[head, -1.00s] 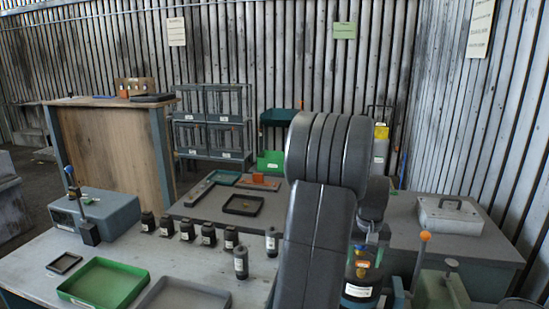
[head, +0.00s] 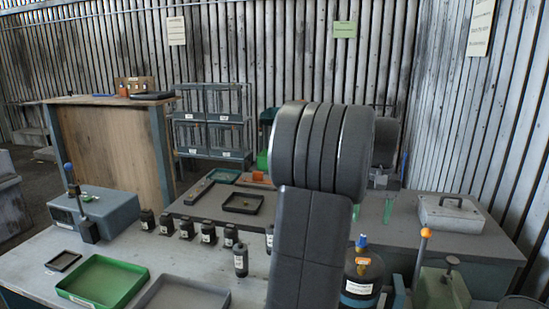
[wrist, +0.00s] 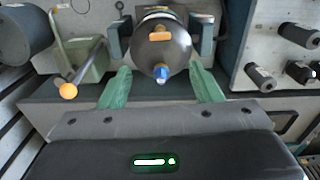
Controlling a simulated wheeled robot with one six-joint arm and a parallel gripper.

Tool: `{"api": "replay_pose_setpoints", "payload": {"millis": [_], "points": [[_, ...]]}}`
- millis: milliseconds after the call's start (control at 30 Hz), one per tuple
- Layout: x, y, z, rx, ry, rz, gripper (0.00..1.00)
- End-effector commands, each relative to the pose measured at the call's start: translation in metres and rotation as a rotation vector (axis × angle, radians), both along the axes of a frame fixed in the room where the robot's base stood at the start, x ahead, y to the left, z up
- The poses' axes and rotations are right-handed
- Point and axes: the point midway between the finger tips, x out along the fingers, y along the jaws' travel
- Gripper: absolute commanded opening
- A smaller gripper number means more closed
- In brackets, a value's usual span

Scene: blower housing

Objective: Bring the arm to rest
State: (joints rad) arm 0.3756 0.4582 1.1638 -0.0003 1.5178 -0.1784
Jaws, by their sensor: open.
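My gripper (head: 372,210) is open and empty, its two green fingers hanging above the right bench in the head view. In the wrist view my gripper (wrist: 161,88) has its fingers spread wide. A dark round housing (head: 360,285) with a blue tip and an orange tag stands below the fingers at the front right. In the wrist view the housing (wrist: 162,52) shows beyond and between the fingertips, apart from them. My arm hides part of the bench and the housing's surroundings in the head view.
A green press with an orange-knobbed lever (head: 425,234) stands right of the housing. A grey case (head: 450,214) lies on the right bench. Several black canisters (head: 208,234), a green tray (head: 103,283) and a grey tray (head: 185,294) are on the left bench.

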Motion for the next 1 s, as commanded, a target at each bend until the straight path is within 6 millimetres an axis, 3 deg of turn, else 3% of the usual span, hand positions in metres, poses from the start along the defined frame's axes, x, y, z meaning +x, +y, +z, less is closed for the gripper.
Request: {"api": "replay_pose_setpoints", "payload": {"millis": [33,100,700,1000], "points": [[0.0,0.0,0.01,-0.002,-0.005,0.0,0.58],[-0.001,0.0,-0.012,0.002,0.006,0.0,0.58],[-0.001,0.001,-0.133,0.003,0.006,0.0,0.58],[0.0,0.0,-0.133,0.001,0.001,0.239,0.58]]}}
